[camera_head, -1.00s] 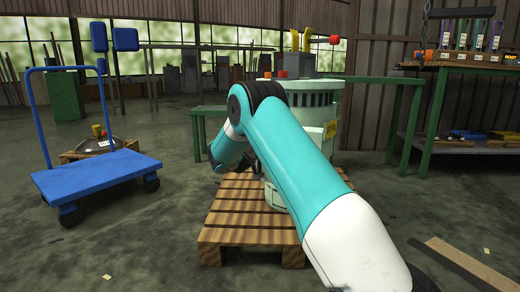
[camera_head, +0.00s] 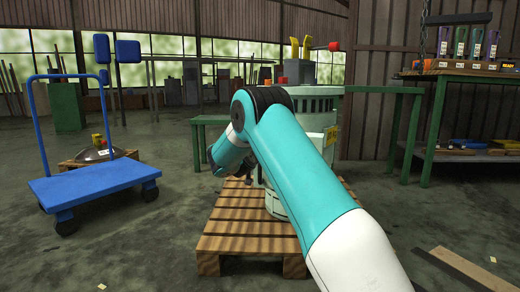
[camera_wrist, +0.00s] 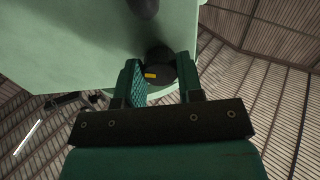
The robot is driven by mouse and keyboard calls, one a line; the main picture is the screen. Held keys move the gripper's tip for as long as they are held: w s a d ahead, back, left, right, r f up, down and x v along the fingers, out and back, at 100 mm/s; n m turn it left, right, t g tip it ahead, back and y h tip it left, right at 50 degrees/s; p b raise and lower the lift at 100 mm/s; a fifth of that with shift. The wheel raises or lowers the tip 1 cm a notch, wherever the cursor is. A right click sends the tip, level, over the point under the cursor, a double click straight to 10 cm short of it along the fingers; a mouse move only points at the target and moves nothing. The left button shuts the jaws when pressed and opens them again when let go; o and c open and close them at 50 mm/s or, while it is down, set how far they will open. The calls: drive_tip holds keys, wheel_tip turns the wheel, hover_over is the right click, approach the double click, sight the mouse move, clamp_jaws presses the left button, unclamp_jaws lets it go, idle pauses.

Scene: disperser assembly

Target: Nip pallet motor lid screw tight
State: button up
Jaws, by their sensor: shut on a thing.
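A pale green motor housing (camera_head: 318,118) with a slotted upper drum stands upright on the wooden pallet (camera_head: 245,240), partly hidden by my arm. In the wrist view, its pale green surface (camera_wrist: 60,50) fills the upper left. My gripper (camera_wrist: 159,63) points up against the underside of that surface. Its two green fingers are shut on a black round screw head (camera_wrist: 162,74) with a small yellow mark. The screw's shaft and seat are hidden. In the head view my arm hides most of the gripper. The lid cannot be told apart from the housing.
A blue trolley (camera_head: 95,182) stands to the left, with a round metal part (camera_head: 98,154) on a low wooden pallet behind it. A green workbench (camera_head: 465,72) with coloured items stands at the right. Planks (camera_head: 465,270) lie on the floor at the front right.

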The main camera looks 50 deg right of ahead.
drive_tip(key=o, duration=0.9)
drive_tip(key=p+v, duration=0.5)
drive_tip(key=v, duration=1.2)
drive_tip(key=shift+s+a, duration=0.15)
drive_tip(key=shift+a, duration=0.05)
drive_tip(key=shift+r, duration=0.1)
